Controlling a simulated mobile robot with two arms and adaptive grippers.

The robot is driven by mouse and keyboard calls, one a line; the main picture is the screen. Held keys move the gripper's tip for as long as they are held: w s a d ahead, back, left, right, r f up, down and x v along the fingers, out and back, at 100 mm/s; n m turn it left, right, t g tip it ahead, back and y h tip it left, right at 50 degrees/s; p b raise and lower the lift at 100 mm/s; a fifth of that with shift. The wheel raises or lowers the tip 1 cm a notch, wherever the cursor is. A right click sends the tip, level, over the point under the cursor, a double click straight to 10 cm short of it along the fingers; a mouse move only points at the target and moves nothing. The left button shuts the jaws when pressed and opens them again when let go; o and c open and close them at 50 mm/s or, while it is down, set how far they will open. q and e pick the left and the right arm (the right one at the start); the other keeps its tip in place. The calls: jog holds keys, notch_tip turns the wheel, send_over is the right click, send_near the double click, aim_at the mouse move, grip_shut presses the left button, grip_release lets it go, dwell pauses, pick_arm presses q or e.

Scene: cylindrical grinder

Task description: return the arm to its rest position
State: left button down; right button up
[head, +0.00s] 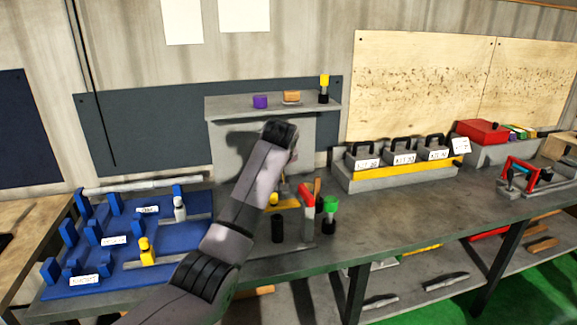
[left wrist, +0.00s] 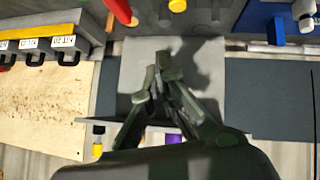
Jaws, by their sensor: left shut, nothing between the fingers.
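My left arm (head: 250,190) comes in from the bottom of the head view and rises over the bench in front of the grey raised shelf. My left gripper is hidden behind the arm there. In the left wrist view the left gripper (left wrist: 158,82) shows with its fingers together and nothing between them. It is over the grey panel (left wrist: 135,62) below the shelf, clear of the objects as far as I can tell. My right gripper is in neither view.
The grey shelf (head: 225,105) holds a purple piece (head: 260,102), an orange-brown block (head: 291,97) and a yellow-black tool (head: 324,88). A blue rack (head: 100,280) is left. Upright tools, including a green-topped one (head: 330,205), stand right of the arm. Handled blocks (head: 400,158) sit further right.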

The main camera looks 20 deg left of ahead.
pick_arm(q)
jog(key=s+d+f+m+g+h, duration=0.1)
jog(key=s+d+f+m, duration=0.15)
jog(key=s+f, duration=0.95)
jog(key=s+d+f+m+g+h, duration=0.1)
jog(key=s+d+f+m+g, duration=0.15)
jog(key=s+f, duration=0.95)
jog(key=s+d+f+m+g+h, duration=0.1)
jog(key=s+f+m, duration=0.2)
jog(key=s, duration=1.1)
jog(key=s+d+f+m+g+h, duration=0.1)
jog(key=s+d+f+m, duration=0.15)
jog(key=s, duration=1.25)
notch_tip(320, 180, down, 24)
jog(key=g, duration=0.1)
jog(key=s+a+f, duration=0.2)
jog(key=s+f, duration=0.6)
jog(key=f, duration=0.1)
jog(key=s+a+f+g, duration=0.1)
jog(key=s+a+f, duration=0.1)
jog(key=s+f, duration=0.7)
jog(key=shift+s+y, duration=0.3)
